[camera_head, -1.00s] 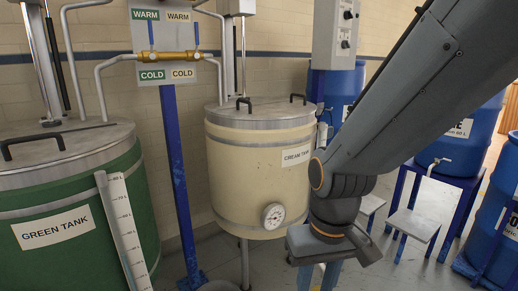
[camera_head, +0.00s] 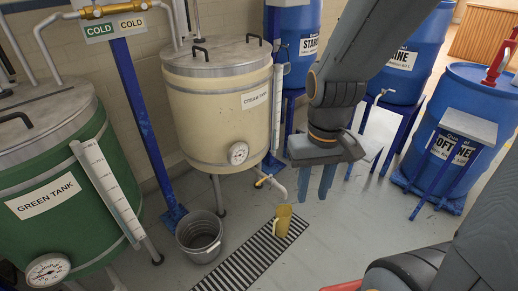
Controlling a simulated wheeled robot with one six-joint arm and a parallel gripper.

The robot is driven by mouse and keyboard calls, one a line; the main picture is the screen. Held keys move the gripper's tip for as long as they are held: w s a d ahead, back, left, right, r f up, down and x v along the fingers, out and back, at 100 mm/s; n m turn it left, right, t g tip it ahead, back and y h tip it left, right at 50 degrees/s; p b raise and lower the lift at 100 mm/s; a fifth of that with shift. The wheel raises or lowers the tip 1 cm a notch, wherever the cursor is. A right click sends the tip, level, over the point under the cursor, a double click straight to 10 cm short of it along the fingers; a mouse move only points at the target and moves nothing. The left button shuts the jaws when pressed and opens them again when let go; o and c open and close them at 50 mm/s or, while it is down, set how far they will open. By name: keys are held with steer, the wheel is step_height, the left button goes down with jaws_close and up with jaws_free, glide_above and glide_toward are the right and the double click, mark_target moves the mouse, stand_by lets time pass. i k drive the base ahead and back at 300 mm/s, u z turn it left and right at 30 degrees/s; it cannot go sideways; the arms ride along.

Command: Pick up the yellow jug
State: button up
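The yellow jug (camera_head: 282,222) stands on the floor at the edge of a dark slotted drain grate, in front of the cream tank. My gripper (camera_head: 315,183) points down, above and to the right of the jug in the picture. Its two blue fingers are apart, with nothing seen between them. The gripper and the jug do not touch.
The cream tank (camera_head: 213,115) stands behind the jug, with a tap (camera_head: 272,184) low at its front. A grey bucket (camera_head: 199,236) is left of the drain grate (camera_head: 238,268). The green tank (camera_head: 65,165) is at left. Blue drums (camera_head: 462,128) stand at right. Grey floor is clear right of the jug.

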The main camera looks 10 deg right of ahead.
mark_target(284, 212)
steer(key=k, duration=1.15)
steer(key=u, duration=0.55)
steer(key=i, duration=1.4)
steer(key=z, duration=0.6)
